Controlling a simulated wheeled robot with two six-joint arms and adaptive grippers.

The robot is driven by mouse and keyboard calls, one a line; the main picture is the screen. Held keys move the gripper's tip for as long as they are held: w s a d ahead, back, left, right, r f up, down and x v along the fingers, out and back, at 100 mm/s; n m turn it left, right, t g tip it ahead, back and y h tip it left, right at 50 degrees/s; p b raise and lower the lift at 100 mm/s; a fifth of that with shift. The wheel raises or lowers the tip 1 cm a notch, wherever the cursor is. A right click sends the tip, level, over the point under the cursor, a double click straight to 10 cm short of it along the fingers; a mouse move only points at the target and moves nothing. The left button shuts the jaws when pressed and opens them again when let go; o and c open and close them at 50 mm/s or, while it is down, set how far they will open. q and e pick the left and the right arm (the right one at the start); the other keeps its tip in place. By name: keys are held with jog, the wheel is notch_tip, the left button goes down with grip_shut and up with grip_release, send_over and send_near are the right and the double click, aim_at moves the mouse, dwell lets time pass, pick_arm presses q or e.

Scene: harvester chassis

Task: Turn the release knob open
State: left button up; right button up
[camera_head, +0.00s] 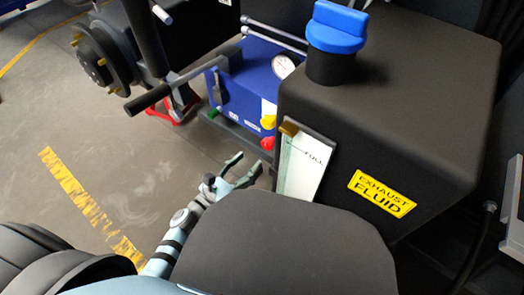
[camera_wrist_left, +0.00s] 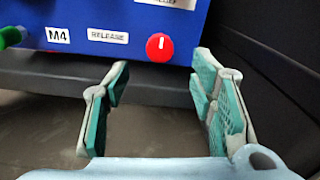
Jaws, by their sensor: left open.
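The release knob is red and round (camera_wrist_left: 159,46), on the front of a blue box (camera_wrist_left: 110,15), right of a "RELEASE" label (camera_wrist_left: 107,35). A short white mark on it stands upright. In the head view the red knob (camera_head: 267,143) sits low on the blue box (camera_head: 246,82), below a yellow knob (camera_head: 268,121). My left gripper (camera_head: 247,168) is open and empty, in front of and a little below the knob. In the left wrist view its fingers (camera_wrist_left: 162,88) spread to either side below the knob, not touching it. My right gripper is not in view.
A black tank (camera_head: 400,95) with a blue cap (camera_head: 337,27) and a level gauge (camera_head: 303,165) stands close right of the gripper. A dark ledge (camera_wrist_left: 70,78) runs under the blue box. A black-handled lever (camera_head: 147,98) reaches out at left. The floor at left is open.

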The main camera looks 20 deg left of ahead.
aim_at(265, 146)
pick_arm(q)
jog(key=x, duration=0.6)
jog(key=shift+w+d+f+b, duration=0.1)
jog(key=shift+b, duration=0.25)
jog(key=shift+w+d, duration=0.2)
jog(key=shift+w, duration=0.3)
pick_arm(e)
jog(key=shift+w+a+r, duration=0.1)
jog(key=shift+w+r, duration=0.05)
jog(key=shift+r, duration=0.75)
pick_arm(q)
jog(key=shift+c, duration=0.6)
jog(key=c, duration=1)
